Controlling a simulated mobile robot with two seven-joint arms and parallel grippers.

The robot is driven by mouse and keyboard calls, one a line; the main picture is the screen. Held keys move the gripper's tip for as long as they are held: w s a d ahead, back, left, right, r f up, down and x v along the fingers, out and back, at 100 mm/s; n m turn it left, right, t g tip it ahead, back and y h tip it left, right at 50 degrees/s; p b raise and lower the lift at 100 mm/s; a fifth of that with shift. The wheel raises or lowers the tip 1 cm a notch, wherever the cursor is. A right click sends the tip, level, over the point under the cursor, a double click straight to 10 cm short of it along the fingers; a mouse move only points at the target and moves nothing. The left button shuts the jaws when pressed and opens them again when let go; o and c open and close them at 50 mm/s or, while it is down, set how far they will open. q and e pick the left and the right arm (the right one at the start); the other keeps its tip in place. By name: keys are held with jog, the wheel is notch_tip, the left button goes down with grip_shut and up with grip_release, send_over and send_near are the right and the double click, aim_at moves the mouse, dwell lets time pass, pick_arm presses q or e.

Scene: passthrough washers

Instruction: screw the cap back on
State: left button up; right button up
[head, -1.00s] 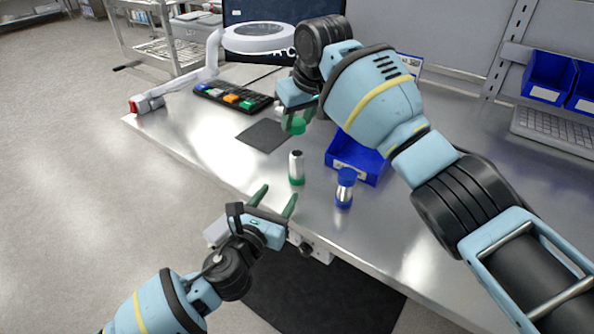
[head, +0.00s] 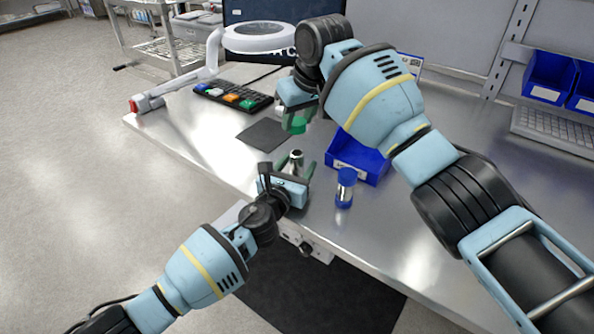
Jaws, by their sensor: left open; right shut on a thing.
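A silver metal container (head: 297,157) stands upright on the bench near its front edge, its dark top uncovered. Its lower part is now hidden by my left gripper. My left gripper (head: 295,161) is open, with its green fingers on either side of the container; I cannot tell whether they touch it. My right gripper (head: 297,121) is shut on a green cap (head: 298,126) and holds it above and slightly behind the container, apart from it.
A second container with a blue cap (head: 346,186) stands to the right. A blue bin (head: 359,157) sits behind it. A dark mat (head: 264,135), a keypad with coloured keys (head: 233,96) and a magnifier lamp (head: 258,38) are at the left.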

dwell(0.3)
pick_arm(q)
grip_shut()
pick_arm(e)
send_over(297, 152)
jog(key=shift+s+d+f, duration=0.1)
jog(key=shift+s+f, duration=0.15)
jog(key=shift+f, duration=1)
jog(key=shift+s+d+f, duration=0.1)
jog(key=shift+s+f, duration=0.1)
jog(key=shift+f, duration=1)
jog(key=shift+f, duration=0.9)
jog(key=shift+f, duration=0.6)
